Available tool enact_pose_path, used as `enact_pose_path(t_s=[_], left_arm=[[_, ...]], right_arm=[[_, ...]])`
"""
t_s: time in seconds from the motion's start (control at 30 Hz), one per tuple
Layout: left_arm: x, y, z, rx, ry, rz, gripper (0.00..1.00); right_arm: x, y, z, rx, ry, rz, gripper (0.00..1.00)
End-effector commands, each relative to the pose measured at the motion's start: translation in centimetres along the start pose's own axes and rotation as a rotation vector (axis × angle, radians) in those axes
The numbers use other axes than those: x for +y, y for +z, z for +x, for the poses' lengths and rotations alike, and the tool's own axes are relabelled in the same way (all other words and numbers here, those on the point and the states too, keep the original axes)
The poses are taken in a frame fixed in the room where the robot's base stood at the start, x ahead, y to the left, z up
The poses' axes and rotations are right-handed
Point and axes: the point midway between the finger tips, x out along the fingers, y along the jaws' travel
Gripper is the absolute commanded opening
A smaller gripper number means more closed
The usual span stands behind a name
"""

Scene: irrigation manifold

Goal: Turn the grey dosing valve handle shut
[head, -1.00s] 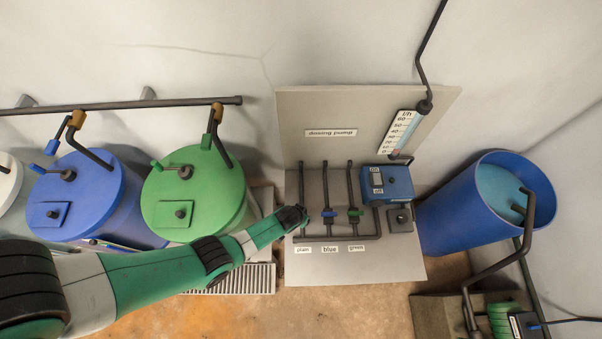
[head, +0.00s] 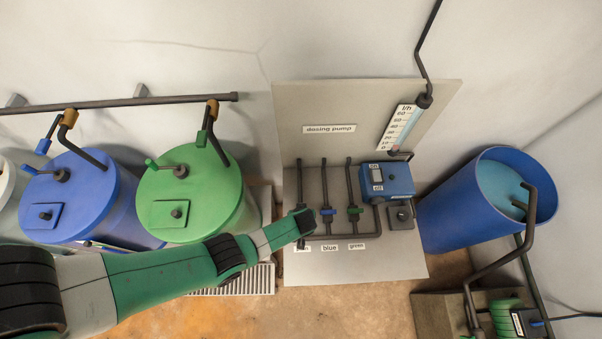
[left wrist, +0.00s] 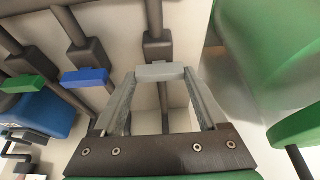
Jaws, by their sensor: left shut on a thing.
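The grey dosing valve handle (left wrist: 160,72) is between the fingertips of my left gripper (left wrist: 161,76) in the left wrist view. The fingers are shut on it, one at each end. The handle lies crosswise to its dark pipe, much like the blue handle (left wrist: 85,77) and green handle (left wrist: 24,83) beside it. In the head view my left gripper (head: 301,221) covers the grey handle above the partly hidden "plain" label. The blue handle (head: 328,212) and green handle (head: 355,210) stand to its right. My right gripper is not in view.
The dosing panel (head: 330,100) has a blue pump (head: 388,181) and a flow gauge (head: 403,126) on its right. A green tank (head: 190,200) and a blue tank (head: 72,195) stand to the left. A blue open barrel (head: 455,215) stands to the right.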

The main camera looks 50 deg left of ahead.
Motion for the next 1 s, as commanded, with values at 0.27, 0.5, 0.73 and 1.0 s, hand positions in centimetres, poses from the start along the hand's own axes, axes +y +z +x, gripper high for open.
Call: enact_pose_path(t_s=[0.27, 0.5, 0.73, 1.0], left_arm=[[-0.1, 0.1, 0.1, -0.002, -0.001, -0.005, 0.19], [0.0, 0.1, 0.0, -0.002, -0.001, -0.004, 1.0], [0.0, 0.0, -0.1, -0.001, -0.001, -0.003, 1.0], [0.0, -1.0, -3.8, -0.001, 0.0, -0.002, 1.0]], right_arm=[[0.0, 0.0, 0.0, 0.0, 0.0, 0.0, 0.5], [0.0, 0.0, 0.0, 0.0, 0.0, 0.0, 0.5], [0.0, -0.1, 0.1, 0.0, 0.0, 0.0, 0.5], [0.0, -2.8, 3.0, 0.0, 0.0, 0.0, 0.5]])
